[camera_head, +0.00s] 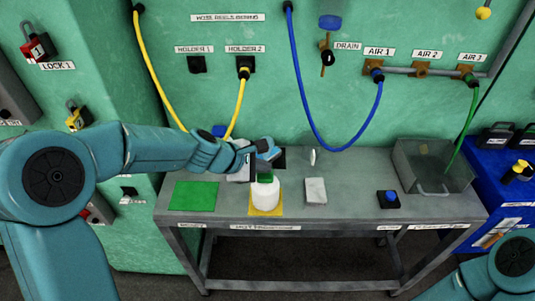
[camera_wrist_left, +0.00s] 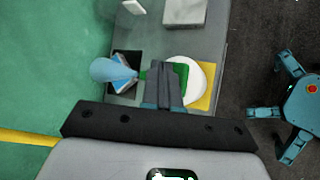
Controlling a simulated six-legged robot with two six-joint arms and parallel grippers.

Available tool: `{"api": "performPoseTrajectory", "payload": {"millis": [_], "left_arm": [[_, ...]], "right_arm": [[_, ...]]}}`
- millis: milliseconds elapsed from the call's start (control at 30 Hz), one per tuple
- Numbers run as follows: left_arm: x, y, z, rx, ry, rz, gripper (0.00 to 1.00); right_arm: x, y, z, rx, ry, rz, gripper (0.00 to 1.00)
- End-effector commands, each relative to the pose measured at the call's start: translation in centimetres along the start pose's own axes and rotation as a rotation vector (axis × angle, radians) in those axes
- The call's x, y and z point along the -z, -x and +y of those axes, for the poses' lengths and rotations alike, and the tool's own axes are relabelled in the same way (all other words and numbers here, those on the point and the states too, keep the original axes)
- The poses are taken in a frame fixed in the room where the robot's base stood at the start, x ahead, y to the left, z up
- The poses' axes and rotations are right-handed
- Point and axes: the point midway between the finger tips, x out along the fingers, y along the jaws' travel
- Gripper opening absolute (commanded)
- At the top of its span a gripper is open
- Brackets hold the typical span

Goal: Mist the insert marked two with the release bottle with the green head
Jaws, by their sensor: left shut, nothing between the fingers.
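The white bottle with the green head stands on a yellow mat; its white body (camera_head: 265,195) shows below my left gripper (camera_head: 256,166). In the left wrist view its body (camera_wrist_left: 201,80) and green head lie behind my shut, dark fingers (camera_wrist_left: 165,85). The fingers hold nothing and overlap the green head in that view; I cannot tell whether they touch it. No insert with a readable two shows. My right gripper is out of view.
A bottle with a blue part (camera_wrist_left: 112,70) is on a black mat close behind the fingers. A green mat (camera_head: 194,196) lies left on the grey table. A blue button box (camera_head: 388,198) and a metal bin (camera_head: 410,175) are at right. Hoses hang along the wall.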

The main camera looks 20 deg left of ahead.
Motion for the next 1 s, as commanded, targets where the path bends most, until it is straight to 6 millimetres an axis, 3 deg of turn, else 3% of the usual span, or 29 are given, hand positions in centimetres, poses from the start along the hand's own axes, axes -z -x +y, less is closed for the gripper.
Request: {"api": "performPoseTrajectory", "payload": {"millis": [400,1000], "left_arm": [[-0.4,0.6,0.4,0.0,0.0,0.0,0.0],[-3.4,4.7,3.4,0.0,0.001,0.0,0.0]], "right_arm": [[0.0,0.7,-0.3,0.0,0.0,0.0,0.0],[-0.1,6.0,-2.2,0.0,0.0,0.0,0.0]]}}
